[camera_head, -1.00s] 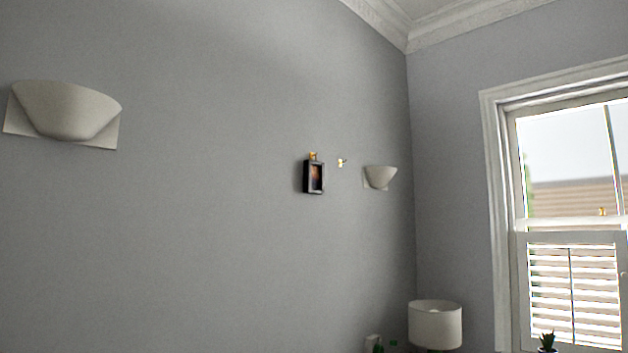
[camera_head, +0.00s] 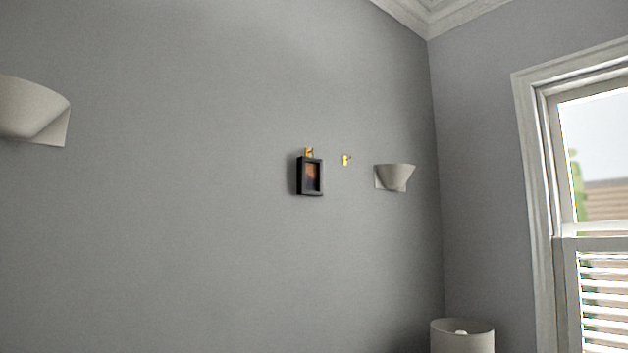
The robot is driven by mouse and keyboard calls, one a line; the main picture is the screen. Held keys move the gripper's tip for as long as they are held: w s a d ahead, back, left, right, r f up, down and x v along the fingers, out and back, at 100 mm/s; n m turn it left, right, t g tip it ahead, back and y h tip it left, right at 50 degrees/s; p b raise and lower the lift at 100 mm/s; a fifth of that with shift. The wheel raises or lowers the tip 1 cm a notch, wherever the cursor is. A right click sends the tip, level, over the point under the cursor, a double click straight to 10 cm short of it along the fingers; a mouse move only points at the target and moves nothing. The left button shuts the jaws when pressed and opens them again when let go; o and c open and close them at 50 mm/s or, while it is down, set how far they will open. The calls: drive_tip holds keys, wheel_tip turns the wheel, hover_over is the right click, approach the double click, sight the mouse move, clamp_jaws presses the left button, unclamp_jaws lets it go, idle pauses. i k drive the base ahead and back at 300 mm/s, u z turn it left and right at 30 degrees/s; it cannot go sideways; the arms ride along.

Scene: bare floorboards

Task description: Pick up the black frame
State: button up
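The black frame (camera_head: 310,176) is small and upright, with a dark orange and purple picture inside. It hangs on the grey wall, right by a small brass hook (camera_head: 309,152) at its top edge. A second brass hook (camera_head: 347,160) is on the wall to its right, with nothing on it. My gripper is not in view.
A white wall lamp (camera_head: 395,177) is right of the hooks, and another wall lamp (camera_head: 32,110) is at the left edge. A white lampshade (camera_head: 462,337) shows at the bottom right. A window (camera_head: 590,200) with shutters is on the right wall.

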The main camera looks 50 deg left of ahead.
sight(309, 171)
drive_tip(key=i, duration=1.95)
drive_tip(key=u, duration=0.45)
drive_tip(key=k, duration=0.25)
drive_tip(key=u, duration=2.75)
